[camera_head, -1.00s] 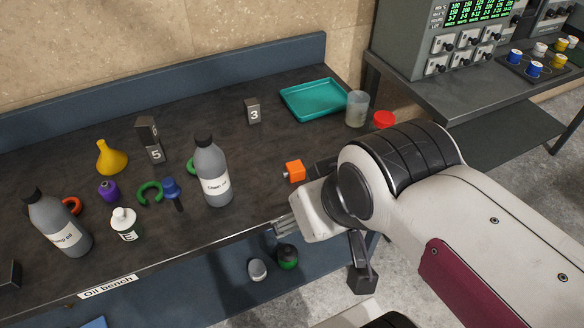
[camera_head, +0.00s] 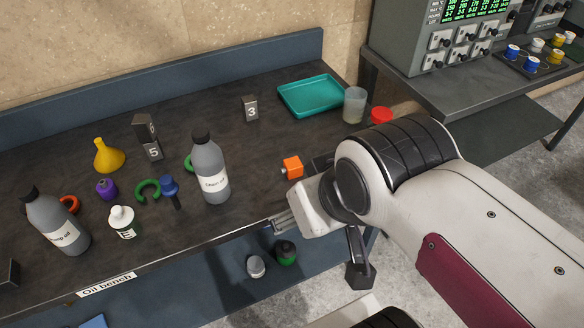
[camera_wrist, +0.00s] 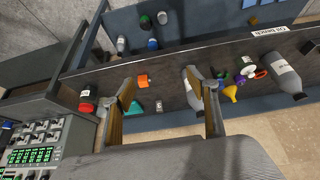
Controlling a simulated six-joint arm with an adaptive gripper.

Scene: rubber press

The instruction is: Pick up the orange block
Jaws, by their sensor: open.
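The orange block (camera_head: 292,167) lies on the dark bench top (camera_head: 90,187), right of the grey clean oil bottle (camera_head: 211,172). My gripper is at the bench's front edge, just to the right of the block in the head view, and my wrist hides much of it. In the wrist view the block (camera_wrist: 142,81) shows beyond my gripper (camera_wrist: 160,90), nearer the left finger. The two fingers stand wide apart with nothing between them. The block looks apart from both fingers.
A teal tray (camera_head: 311,96), a clear beaker (camera_head: 354,105) and a red-lidded container (camera_head: 381,117) stand behind my wrist. Number marker 3 (camera_head: 251,109) is further back. A yellow funnel (camera_head: 108,156) and several bottles crowd the left. The bench between marker 3 and the block is clear.

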